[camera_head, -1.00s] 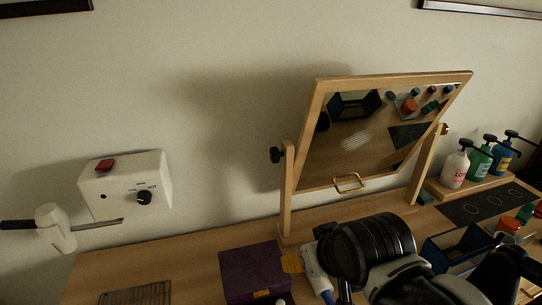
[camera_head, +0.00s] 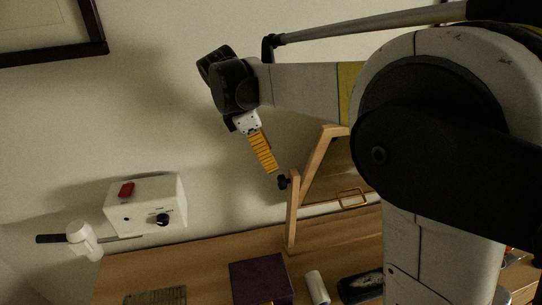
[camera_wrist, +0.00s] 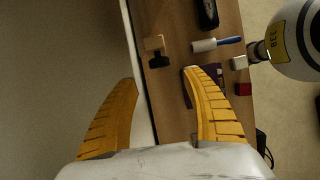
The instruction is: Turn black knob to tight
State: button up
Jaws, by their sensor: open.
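A wooden-framed tilting mirror (camera_head: 318,162) stands on the table, mostly hidden by my arm. A black knob (camera_head: 284,182) sticks out on the left of its post (camera_head: 292,222). The knob also shows in the wrist view (camera_wrist: 158,62), beside the wooden post end (camera_wrist: 154,43). My gripper (camera_head: 271,171) is open and empty, its orange fingers pointing down, with their tips close above the knob in the picture. In the wrist view, the knob lies between and beyond the fingertips (camera_wrist: 162,75). I see no contact. No tight marking is readable.
A white wall box (camera_head: 145,203) carries a red switch and another black knob (camera_head: 162,220). A white hammer (camera_head: 84,239) is left of it. A purple box (camera_head: 258,281) and a white roller (camera_head: 316,287) lie on the table. The wall is close behind.

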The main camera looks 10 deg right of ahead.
aim_at(279, 178)
jog(key=b+x, duration=0.1)
jog(key=x, duration=0.9)
jog(key=shift+w+d+f+b, duration=0.1)
jog(key=shift+d+f+b, duration=0.05)
jog(key=shift+f+b, duration=0.2)
jog(key=c, duration=1.1)
jog(key=shift+c, duration=0.2)
